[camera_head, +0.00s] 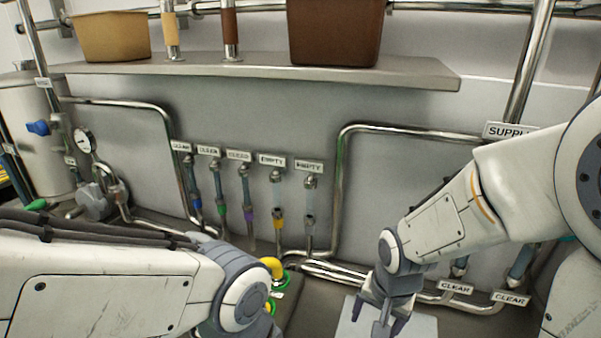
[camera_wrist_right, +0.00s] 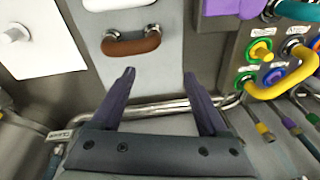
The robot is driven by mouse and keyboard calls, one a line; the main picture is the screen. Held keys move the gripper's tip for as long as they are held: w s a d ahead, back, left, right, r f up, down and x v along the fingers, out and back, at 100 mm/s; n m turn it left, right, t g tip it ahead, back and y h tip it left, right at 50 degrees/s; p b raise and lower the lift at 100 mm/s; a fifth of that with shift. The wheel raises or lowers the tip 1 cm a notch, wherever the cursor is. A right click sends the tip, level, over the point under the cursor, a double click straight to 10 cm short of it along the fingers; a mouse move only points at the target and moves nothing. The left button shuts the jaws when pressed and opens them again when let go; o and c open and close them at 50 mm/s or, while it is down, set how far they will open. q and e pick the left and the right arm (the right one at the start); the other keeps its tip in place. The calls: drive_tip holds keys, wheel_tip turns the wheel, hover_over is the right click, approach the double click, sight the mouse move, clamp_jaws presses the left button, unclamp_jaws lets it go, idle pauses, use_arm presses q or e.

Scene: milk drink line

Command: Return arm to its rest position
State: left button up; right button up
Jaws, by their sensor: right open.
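My right arm (camera_head: 440,225) comes in from the right in the head view and hangs down in front of the pipe wall. Its gripper (camera_head: 385,318) is low, at the bottom edge of the picture, over a pale grey panel. In the right wrist view the gripper (camera_wrist_right: 159,77) has its two dark fingers spread, with nothing between them. My left arm (camera_head: 110,285) lies across the lower left of the head view. Its wrist reaches close to the yellow hose, and its gripper is hidden below the picture edge.
A brown handle (camera_wrist_right: 131,45) sits on a grey panel beyond the right fingers. A yellow hose (camera_wrist_right: 282,82) joins coloured ports to their right. Several labelled pipes line the wall. A shelf (camera_head: 270,70) above carries a tan bin (camera_head: 112,37) and a brown bin (camera_head: 335,33).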

drive_tip(key=s+d+n, duration=0.1)
drive_tip(key=d+n, duration=0.3)
drive_tip(key=n, duration=0.2)
drive_tip(key=s+a+r+n+g, duration=0.1)
drive_tip(key=s+a+r+n, duration=0.1)
drive_tip(key=s+a, duration=0.4)
drive_tip(key=s+a+r+n+g+b, duration=0.1)
drive_tip(key=s+a+r+n, duration=0.1)
drive_tip(key=s+a+n, duration=0.3)
drive_tip(key=s+a, duration=0.2)
drive_tip(key=shift+s+a+r+y, duration=0.15)
drive_tip(key=shift+s+r+y, duration=0.2)
drive_tip(key=shift+r+y, duration=0.05)
